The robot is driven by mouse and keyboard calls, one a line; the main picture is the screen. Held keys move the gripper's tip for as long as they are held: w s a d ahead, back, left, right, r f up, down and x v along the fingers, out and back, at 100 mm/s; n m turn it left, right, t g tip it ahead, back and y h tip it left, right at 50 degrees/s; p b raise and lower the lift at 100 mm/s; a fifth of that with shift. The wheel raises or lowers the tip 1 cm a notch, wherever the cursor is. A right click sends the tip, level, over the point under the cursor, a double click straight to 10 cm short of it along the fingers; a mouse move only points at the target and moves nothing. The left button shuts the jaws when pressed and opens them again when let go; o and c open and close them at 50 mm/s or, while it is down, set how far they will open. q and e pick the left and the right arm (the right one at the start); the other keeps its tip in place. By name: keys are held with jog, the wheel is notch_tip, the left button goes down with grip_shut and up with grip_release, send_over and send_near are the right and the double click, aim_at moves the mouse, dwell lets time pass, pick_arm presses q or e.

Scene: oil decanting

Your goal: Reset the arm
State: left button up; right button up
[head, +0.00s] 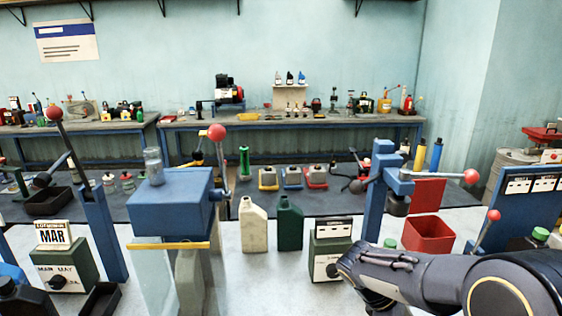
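My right arm comes in from the lower right, over the front of the light bench. Its gripper fingers do not show; the far end of the arm bends down past the bottom edge. My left arm and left gripper are not in view. A blue press-like stand (172,203) with a red-knobbed lever (217,132) stands left of centre. A second blue stand (385,165) carries a long lever ending in a red knob (471,176). A cream jug (253,226) and a dark green jug (290,224) stand upright side by side between the two stands.
A green box with a white label (331,235) stands just beyond my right arm. A red bin (429,233) is behind the arm. At left are a green MAR box (68,262) and a blue post (102,232). Light bench top shows bare around the jugs.

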jog(key=s+a+r+m+t+y, duration=0.2)
jog(key=s+m+y, duration=0.3)
jog(key=s, duration=0.5)
jog(key=s+a+r+m+t+y+b, duration=0.1)
jog(key=s+a+m+t+y, duration=0.2)
jog(key=s+m, duration=0.6)
jog(key=m+t+y, duration=0.1)
jog(key=t+y, duration=0.1)
jog(key=shift+s+a+r+y, duration=0.3)
jog(key=shift+s+r, duration=0.1)
